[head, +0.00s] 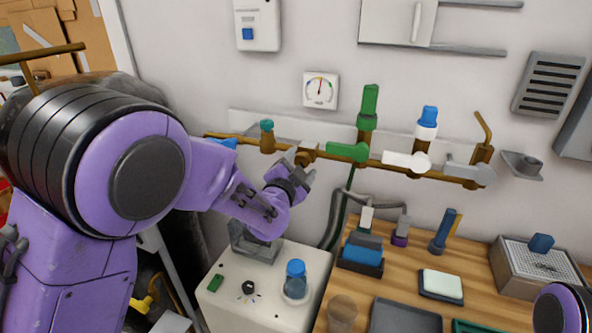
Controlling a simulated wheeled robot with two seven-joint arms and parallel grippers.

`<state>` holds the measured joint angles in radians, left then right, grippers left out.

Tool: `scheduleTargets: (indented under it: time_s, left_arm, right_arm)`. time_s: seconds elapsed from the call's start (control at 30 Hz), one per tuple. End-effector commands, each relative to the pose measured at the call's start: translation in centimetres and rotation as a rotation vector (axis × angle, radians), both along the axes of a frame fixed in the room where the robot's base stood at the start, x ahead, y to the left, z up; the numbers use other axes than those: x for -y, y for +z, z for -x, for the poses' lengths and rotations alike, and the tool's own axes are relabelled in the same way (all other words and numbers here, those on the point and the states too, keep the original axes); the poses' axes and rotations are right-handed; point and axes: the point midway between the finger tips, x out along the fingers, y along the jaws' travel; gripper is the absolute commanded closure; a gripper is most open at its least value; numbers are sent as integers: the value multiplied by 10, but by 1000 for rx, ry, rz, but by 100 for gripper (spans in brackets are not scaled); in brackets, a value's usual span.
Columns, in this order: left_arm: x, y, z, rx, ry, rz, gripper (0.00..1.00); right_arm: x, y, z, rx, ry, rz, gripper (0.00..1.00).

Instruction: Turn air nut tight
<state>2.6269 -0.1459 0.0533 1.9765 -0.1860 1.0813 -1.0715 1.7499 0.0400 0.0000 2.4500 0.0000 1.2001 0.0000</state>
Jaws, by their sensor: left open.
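A brass pipe (385,167) with several valves runs along the back wall. A brass fitting that looks like a nut (306,156) sits on it left of the green valve; I cannot tell for sure that it is the air nut. My left gripper (297,169) is open, with its fingers at or just below this fitting. I cannot tell whether they touch it, and the fingers partly hide the area. Of my right arm only a purple part shows at the lower right corner; its gripper is out of view.
The green valve (347,151), white valve (406,161) and teal-topped valve (267,135) stick out nearby. Dark hoses (333,222) hang below the pipe. A white machine (232,300) stands below my left gripper, beside a wooden bench (402,286) with tools and trays.

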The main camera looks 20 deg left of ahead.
Motion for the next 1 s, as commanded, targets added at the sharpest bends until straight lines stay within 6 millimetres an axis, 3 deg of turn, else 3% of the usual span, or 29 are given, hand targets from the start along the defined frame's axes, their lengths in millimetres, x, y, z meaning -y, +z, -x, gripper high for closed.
scheduleTargets:
  time_s: [0.3, 0.43, 0.6, 1.0]
  left_arm:
    - [-2, -2, 69, 2, 1, -2, 31]
    - [-3, -1, 91, 0, 0, -2, 31]
    - [-4, -1, 101, 0, 0, -1, 31]
    - [-3, 0, 101, -1, 0, 22, 31]
  right_arm:
    - [0, -20, 0, 0, 0, 0, 0]
    - [0, -22, 0, 0, 0, 0, 0]
    - [0, -23, 0, 0, 0, 0, 0]
    - [0, -23, 0, 0, 0, 0, 0]
